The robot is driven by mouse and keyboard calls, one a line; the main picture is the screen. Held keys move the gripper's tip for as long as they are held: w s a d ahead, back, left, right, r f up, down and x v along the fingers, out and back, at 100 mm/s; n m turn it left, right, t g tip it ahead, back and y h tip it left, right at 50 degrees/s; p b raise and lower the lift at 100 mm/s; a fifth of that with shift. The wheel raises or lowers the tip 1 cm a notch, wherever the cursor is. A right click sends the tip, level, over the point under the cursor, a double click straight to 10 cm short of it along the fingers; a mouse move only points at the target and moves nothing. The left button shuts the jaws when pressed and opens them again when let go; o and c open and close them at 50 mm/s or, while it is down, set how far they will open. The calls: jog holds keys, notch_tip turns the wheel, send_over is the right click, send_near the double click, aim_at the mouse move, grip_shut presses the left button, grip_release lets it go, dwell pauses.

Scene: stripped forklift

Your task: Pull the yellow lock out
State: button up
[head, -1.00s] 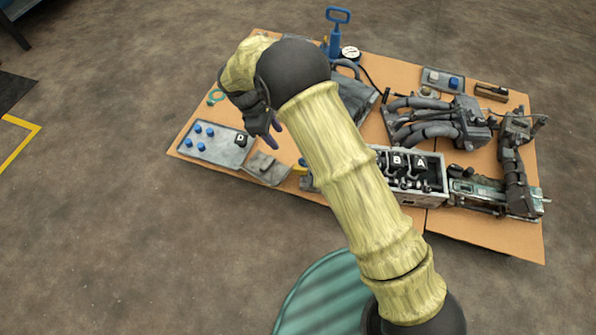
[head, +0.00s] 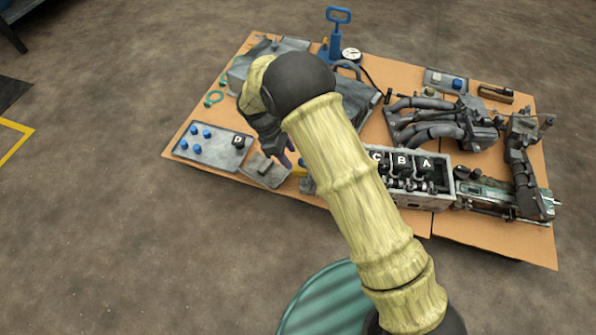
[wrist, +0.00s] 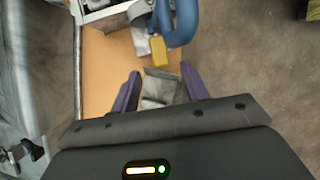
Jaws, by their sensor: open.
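The yellow lock (wrist: 158,50) shows in the wrist view as a small yellow block, ahead of my gripper and beside a thick blue curved part (wrist: 182,25). In the head view a bit of yellow (head: 299,171) shows at the left end of the block with the lettered levers, mostly hidden by my arm. My gripper (wrist: 161,85) is open, with its two purple fingers apart and nothing held between them. The lock is beyond the fingertips and not touched. In the head view my gripper (head: 284,155) hangs over the small grey tray.
A small grey tray (head: 264,171) lies below my gripper. Left of it is a tray with several blue caps and a block marked D (head: 212,149). The lettered block (head: 425,200) stands right of my arm. A blue hand pump (head: 337,35) stands at the back.

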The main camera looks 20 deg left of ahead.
aim_at(298, 168)
jog(key=b+x, duration=0.3)
jog(key=x, duration=0.4)
jog(key=shift+d+f+b, duration=0.1)
jog(key=shift+f+b, duration=0.2)
jog(key=shift+b, duration=0.1)
jog(key=shift+c, duration=0.3)
jog(key=shift+r, duration=0.1)
grip_shut()
